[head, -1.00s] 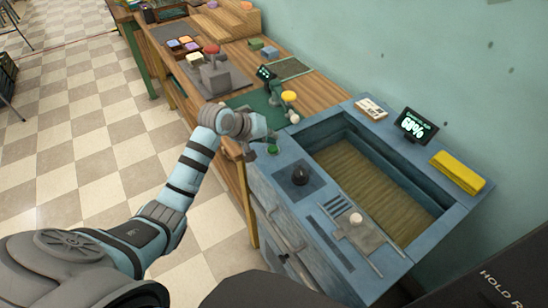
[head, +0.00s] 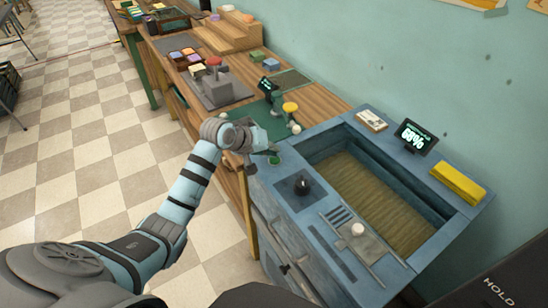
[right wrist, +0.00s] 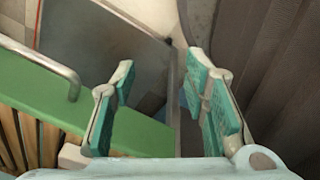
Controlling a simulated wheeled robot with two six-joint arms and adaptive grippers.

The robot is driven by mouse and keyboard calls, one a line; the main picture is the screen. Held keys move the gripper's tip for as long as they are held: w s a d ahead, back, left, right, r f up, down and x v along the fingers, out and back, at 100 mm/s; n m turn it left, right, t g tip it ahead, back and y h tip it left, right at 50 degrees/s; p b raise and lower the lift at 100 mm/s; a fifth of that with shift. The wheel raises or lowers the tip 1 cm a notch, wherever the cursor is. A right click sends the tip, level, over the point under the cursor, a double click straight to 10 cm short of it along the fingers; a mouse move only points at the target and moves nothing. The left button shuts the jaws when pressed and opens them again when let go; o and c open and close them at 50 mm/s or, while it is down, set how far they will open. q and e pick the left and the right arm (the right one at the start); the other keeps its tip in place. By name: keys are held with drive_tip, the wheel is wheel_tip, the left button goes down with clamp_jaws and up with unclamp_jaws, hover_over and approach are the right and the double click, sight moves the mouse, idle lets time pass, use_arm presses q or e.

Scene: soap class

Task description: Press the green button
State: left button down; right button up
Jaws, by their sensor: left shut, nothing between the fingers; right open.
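The small green button (head: 274,160) sits on the near left corner of the blue sink-like station (head: 283,218). My left gripper (head: 264,150) is shut and empty, with its fingers just above and beside the button. It partly covers the area behind the button, and I cannot tell whether it touches it. My right gripper (right wrist: 166,88) shows only in the right wrist view. Its teal-padded fingers are apart with nothing between them.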

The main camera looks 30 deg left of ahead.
use_arm(q)
drive_tip(key=shift+f, duration=0.1)
idle(0.4)
drive_tip(key=shift+f, duration=0.3)
drive_tip(key=shift+r+p, duration=0.5)
drive_tip(key=shift+p, duration=0.6)
drive_tip(key=shift+f, duration=0.15)
wheel_tip(320, 180, up, 6)
drive_tip(key=p, duration=0.6)
drive_tip(key=shift+p, duration=0.4)
